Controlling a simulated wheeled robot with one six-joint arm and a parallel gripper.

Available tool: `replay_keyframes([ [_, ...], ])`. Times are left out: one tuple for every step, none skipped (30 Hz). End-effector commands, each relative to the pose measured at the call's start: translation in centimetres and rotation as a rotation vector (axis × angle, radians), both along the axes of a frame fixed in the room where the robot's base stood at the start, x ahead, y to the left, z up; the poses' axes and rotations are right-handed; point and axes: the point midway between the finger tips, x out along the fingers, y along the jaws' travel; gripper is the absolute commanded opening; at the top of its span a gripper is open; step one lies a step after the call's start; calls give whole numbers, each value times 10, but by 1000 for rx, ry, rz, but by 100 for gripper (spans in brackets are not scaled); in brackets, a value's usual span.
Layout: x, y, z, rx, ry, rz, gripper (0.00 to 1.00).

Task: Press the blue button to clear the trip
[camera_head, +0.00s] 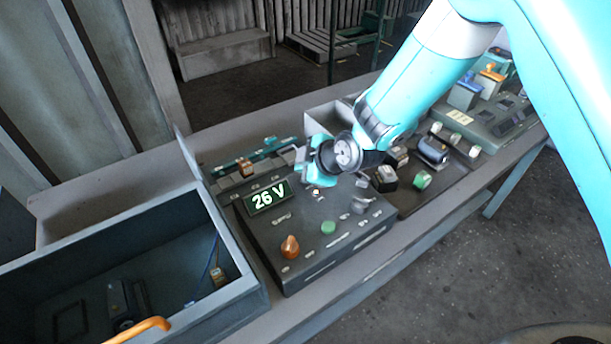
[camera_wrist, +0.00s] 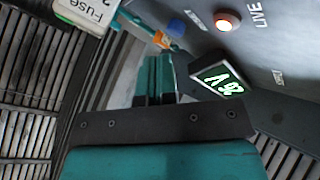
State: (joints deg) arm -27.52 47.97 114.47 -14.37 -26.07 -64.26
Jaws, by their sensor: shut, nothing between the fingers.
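The dark control panel (camera_head: 315,245) carries a lit green display (camera_head: 267,197) reading 26 V, which also shows in the wrist view (camera_wrist: 217,87). A small round blue cap, which looks like the blue button (camera_wrist: 177,27), sits on the panel in the wrist view. I cannot make it out in the head view, where my gripper may cover it. My gripper (camera_head: 318,172) is shut and empty above the panel's far part. In the wrist view its teal fingers (camera_wrist: 155,72) lie together, below the blue cap in the picture; contact is not visible.
A lit lamp (camera_wrist: 227,20) marked LIVE is near the blue cap. An orange knob (camera_head: 290,247) and a green button (camera_head: 328,227) stand on the panel's near part. An open grey bin (camera_head: 235,290) is at left; more equipment (camera_head: 490,115) stands at right.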

Motion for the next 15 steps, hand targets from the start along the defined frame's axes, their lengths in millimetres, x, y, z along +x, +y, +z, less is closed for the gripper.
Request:
replay_keyframes([
  [0, 0, 0, 0, 0, 0, 0],
  [0, 0, 0, 0, 0, 0, 0],
  [0, 0, 0, 0, 0, 0, 0],
  [0, 0, 0, 0, 0, 0, 0],
  [0, 0, 1, 0, 0, 0, 0],
  [0, 0, 3, 0, -1, -1, 0],
  [0, 0, 4, 1, -1, 0, 0],
  [0, 0, 6, 1, -1, 0, 0],
  [0, 0, 10, 1, -2, -1, 0],
  [0, 0, 13, 1, -2, -1, 0],
  [0, 0, 16, 1, -2, -1, 0],
  [0, 0, 20, 1, -2, -1, 0],
  [0, 0, 23, 1, -2, 1, 0],
  [0, 0, 26, 1, -2, 1, 0],
  [0, 0, 30, 1, -2, 1, 0],
])
